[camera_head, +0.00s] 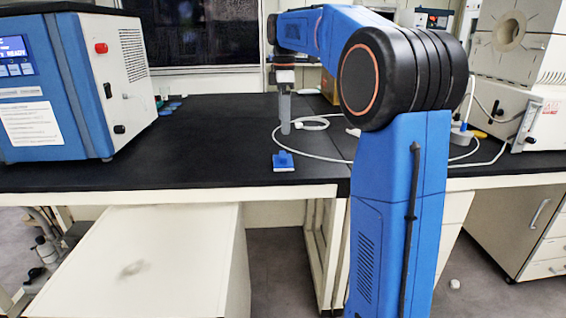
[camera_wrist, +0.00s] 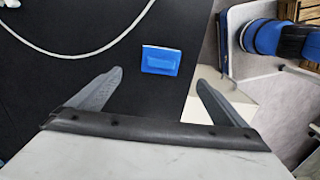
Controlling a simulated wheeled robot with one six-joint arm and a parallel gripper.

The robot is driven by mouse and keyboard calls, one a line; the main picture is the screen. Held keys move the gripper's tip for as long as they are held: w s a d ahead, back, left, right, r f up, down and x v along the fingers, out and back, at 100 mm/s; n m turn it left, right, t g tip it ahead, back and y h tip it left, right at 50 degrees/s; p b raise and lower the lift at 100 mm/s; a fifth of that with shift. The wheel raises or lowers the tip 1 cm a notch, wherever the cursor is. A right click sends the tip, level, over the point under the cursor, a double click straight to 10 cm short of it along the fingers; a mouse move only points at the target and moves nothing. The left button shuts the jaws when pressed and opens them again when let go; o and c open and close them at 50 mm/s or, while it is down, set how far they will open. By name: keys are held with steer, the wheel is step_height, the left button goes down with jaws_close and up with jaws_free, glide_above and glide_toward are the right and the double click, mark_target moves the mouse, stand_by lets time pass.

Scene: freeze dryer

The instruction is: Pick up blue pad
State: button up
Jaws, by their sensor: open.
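The blue pad (camera_head: 283,162) lies flat on the black bench top near its front edge, with a small raised blue part on top and a pale rim underneath. In the wrist view the blue pad (camera_wrist: 161,60) is beyond the fingertips, roughly between their lines, with black bench around it. My gripper (camera_head: 285,128) points down above and just behind the pad in the head view. In the wrist view my gripper (camera_wrist: 160,76) has its two grey fingers spread wide with nothing between them. It does not touch the pad.
A white cable (camera_head: 312,157) loops on the bench right of the pad; it also shows in the wrist view (camera_wrist: 85,55). A blue and white machine (camera_head: 70,85) stands at left, white equipment (camera_head: 520,80) at right. The bench (camera_head: 200,145) between is mostly clear.

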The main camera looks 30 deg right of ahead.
mark_target(283, 154)
steer(key=f, duration=1.3)
steer(key=shift+a+f, duration=0.1)
steer(key=shift+a, duration=0.1)
steer(key=c, duration=1.1)
steer(key=shift+c, duration=0.2)
step_height(283, 154, up, 10)
steer(key=shift+r, duration=0.1)
